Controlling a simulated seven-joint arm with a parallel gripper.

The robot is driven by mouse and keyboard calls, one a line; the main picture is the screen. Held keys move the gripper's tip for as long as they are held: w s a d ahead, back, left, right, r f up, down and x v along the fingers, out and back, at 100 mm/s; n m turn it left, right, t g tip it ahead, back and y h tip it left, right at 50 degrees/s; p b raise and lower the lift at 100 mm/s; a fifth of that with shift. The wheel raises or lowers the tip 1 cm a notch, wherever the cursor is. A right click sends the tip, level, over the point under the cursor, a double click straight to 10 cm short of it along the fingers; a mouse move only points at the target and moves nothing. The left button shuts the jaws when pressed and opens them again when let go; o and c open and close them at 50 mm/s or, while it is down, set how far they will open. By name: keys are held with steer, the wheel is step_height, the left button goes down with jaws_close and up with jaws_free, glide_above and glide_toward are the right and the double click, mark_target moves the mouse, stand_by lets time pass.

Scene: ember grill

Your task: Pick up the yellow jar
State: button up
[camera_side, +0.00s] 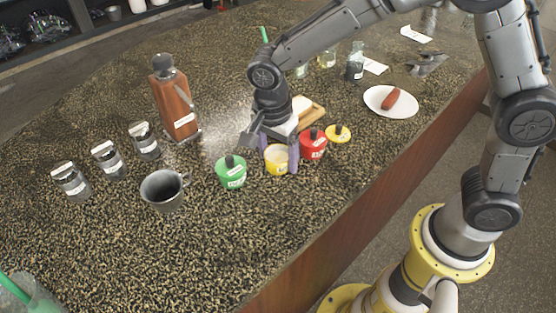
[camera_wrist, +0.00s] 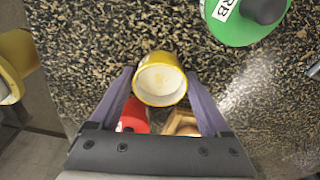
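The yellow jar (camera_side: 277,160) stands upright and lidless on the speckled counter, between the green jar and the red jar. In the wrist view the yellow jar (camera_wrist: 160,80) shows its open mouth and pale inside. My gripper (camera_side: 278,154) points down over it, with one purple finger on each side. In the wrist view my gripper (camera_wrist: 160,74) has its fingers apart, with the jar between the tips. The gap on each side is very small, and I cannot tell whether either finger touches it. A yellow lid (camera_side: 338,133) with a black knob lies beyond the red jar.
The green jar (camera_side: 231,173) and the red jar (camera_side: 313,145) stand close on either side. A wooden board (camera_side: 312,109) lies behind. The front counter is clear.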

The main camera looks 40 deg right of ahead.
steer(key=c, duration=1.1)
steer(key=shift+c, duration=0.2)
steer(key=shift+r, duration=0.2)
steer(key=shift+r, duration=1.05)
steer(key=shift+s+d+r, duration=0.85)
steer(key=shift+s+r, duration=0.9)
steer(key=shift+s, duration=0.4)
steer(key=shift+s+d+r, duration=0.9)
steer(key=shift+s+r, duration=0.85)
steer(key=shift+s, duration=0.4)
steer(key=shift+s+d+r, duration=0.85)
steer(key=shift+s+r, duration=0.9)
steer(key=shift+s, duration=0.4)
